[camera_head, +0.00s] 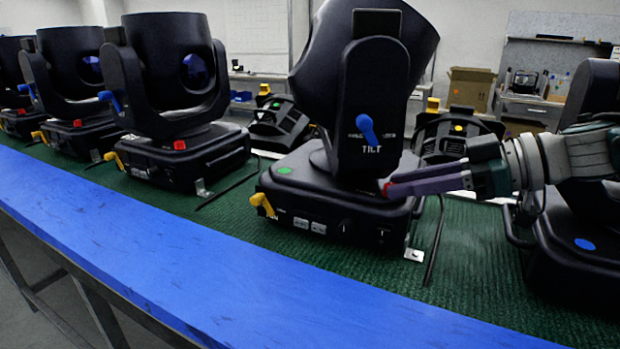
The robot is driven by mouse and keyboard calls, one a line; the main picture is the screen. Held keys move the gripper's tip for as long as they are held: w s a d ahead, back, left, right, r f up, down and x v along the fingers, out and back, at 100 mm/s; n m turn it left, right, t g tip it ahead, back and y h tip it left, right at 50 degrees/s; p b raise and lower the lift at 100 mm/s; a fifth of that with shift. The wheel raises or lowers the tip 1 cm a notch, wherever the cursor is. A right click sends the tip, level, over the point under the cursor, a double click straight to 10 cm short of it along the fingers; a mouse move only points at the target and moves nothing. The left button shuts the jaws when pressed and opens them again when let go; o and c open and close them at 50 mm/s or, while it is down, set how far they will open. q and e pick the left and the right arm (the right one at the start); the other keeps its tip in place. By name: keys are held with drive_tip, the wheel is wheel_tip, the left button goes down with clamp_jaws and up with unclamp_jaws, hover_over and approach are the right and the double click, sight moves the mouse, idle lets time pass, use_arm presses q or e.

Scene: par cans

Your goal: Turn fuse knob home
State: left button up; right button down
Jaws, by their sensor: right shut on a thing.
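A black moving-head light (372,100) stands in the middle, with the word TILT below a blue lever on its yoke. The red fuse knob (385,188) is on the front right of its base, mostly hidden by my fingers. My right gripper (390,187) comes in from the right, its purple fingers shut on the red knob. A yellow lever (262,204) hangs at the base's front left, and a green dot (284,170) marks its top. My left gripper is not in view.
More black lights stand in a row on the left, one with a red knob (179,145). The blue table edge (200,255) is clear.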

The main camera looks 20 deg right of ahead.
drive_tip(key=c, duration=0.7)
unclamp_jaws()
